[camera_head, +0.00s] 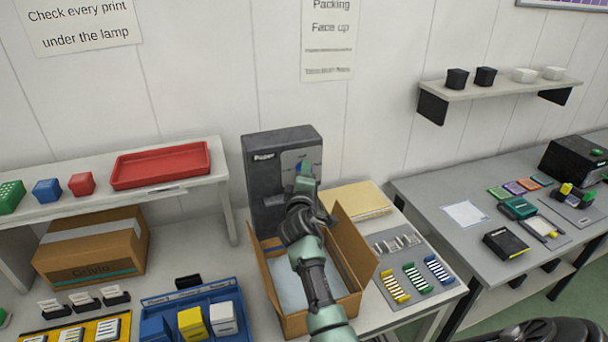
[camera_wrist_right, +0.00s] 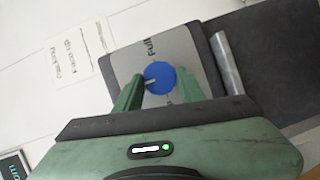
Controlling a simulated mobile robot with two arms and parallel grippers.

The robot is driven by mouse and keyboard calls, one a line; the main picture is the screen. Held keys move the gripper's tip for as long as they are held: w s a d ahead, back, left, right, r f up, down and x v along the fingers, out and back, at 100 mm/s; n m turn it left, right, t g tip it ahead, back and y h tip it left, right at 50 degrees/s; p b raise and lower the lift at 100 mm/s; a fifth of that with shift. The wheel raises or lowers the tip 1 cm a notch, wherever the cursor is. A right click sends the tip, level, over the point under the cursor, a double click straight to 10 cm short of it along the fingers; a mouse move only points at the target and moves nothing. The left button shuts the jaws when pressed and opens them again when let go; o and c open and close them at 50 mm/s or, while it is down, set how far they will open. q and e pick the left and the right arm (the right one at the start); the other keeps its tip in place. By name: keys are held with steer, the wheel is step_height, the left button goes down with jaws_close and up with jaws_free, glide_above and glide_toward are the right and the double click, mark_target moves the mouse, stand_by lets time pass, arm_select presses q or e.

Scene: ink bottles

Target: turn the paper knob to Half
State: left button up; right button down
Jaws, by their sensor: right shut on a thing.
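The dark grey paper machine (camera_head: 262,185), labelled "Paper", stands at the back of the middle table. Its light plate (camera_wrist_right: 185,45) carries a round blue knob (camera_wrist_right: 161,77) with a pale pointer line. In the right wrist view the pointer aims left and slightly down. "Full" is printed above the knob; the other markings are mostly hidden. My right gripper (camera_head: 305,172) reaches the machine's front. Its two green fingers are shut on either side of the knob. In the head view the gripper covers most of the knob. My left gripper is not in view.
An open cardboard box (camera_head: 350,258) stands below my right arm, in front of the machine. A manila stack (camera_head: 358,200) lies to its right. A shelf with a red tray (camera_head: 160,165) stands further left.

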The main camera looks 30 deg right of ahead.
steer(key=shift+f, duration=0.1)
steer(key=c, duration=0.9)
jaws_free()
steer(key=shift+o, duration=0.2)
steer(key=shift+s, duration=0.1)
steer(key=b+v, duration=0.2)
steer(key=v, duration=0.5)
steer(key=shift+s+a, duration=0.25)
steer(key=shift+s, duration=0.05)
